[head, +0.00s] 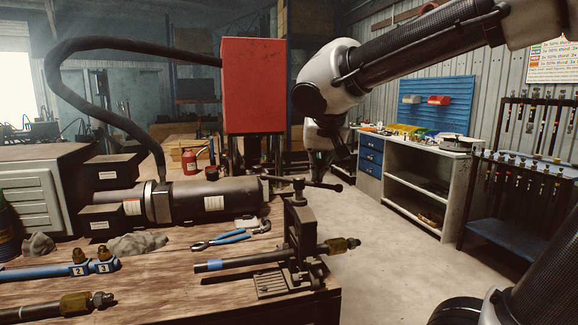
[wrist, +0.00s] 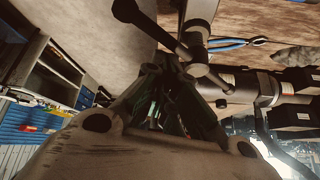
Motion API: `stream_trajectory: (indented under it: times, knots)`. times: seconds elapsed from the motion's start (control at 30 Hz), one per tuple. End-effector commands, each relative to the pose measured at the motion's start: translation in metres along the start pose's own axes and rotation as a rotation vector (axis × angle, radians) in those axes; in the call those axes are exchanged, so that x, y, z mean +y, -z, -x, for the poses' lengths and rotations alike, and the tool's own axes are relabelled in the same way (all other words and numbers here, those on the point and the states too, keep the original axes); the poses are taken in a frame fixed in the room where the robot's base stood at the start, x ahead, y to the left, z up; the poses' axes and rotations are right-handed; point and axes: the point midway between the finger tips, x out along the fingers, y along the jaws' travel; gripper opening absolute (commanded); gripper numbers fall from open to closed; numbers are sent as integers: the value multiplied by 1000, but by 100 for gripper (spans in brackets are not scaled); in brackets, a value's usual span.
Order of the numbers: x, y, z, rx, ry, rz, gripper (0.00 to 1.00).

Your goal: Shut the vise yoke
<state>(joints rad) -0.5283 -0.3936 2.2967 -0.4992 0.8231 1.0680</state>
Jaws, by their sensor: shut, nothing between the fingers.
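The dark vise (head: 299,235) stands at the front right edge of the wooden bench. Its upright yoke (head: 296,222) carries a screw with a cross handle (head: 310,184) on top. A black hose with a brass-coloured end fitting (head: 340,245) lies through the vise. I cannot tell whether the yoke is latched. My gripper (head: 322,162) hangs beyond and above the handle in the head view, shut and empty, partly in shadow. In the wrist view, the shut fingers (wrist: 172,80) appear close to the handle bar (wrist: 150,28); contact is unclear.
Blue-handled pliers (head: 222,239) lie left of the vise. A dark cylinder machine (head: 200,200) and a red box (head: 254,86) stand behind. Blue numbered fittings (head: 65,271) lie at the left. Open floor (head: 390,240) lies right of the bench.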

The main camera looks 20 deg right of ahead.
Motion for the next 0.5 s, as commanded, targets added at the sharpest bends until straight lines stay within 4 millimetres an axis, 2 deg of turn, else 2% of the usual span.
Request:
stream_trajectory:
  times: [0.37,0.5]
  knots:
    - [0,0,0,-2,-1,1,0]
    - [-2,9,0,-2,-1,-1,0]
